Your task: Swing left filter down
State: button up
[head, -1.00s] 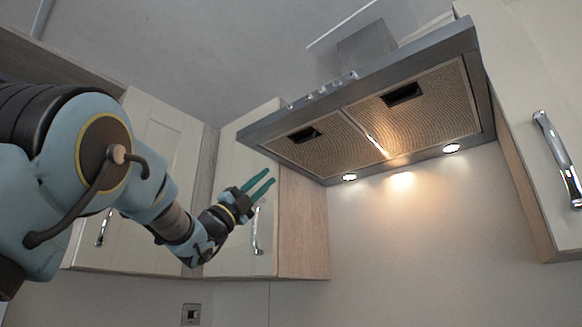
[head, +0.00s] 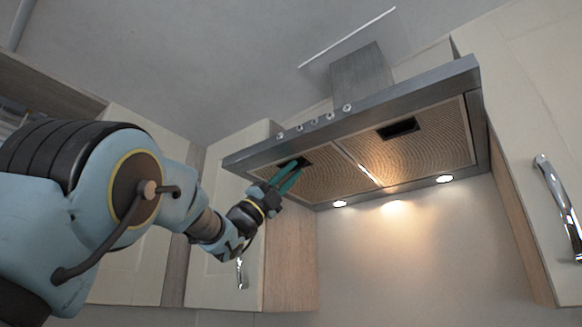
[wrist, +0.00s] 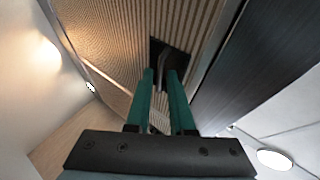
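The left filter (head: 328,178) is a tan mesh panel in the underside of the range hood (head: 365,115), and it looks flush with the hood. Its dark latch recess (head: 305,162) is near its front left edge, partly behind my fingers in the head view. My gripper (head: 294,168) has its teal fingers raised just below that recess. In the wrist view the mesh (wrist: 112,35) fills the top, and the recess with a grey bar (wrist: 167,62) lies just beyond the fingertips (wrist: 161,72). The fingers are apart with a narrow gap. I cannot tell whether they touch the bar.
The right filter (head: 425,143) with its own dark recess sits beside the left one. Lit lamps (head: 444,179) line the hood's rear edge. A cabinet (head: 225,250) stands close to the left of my gripper, another (head: 525,120) at the right. The space below the hood is clear.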

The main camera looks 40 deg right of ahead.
grip_shut()
dwell(1.5)
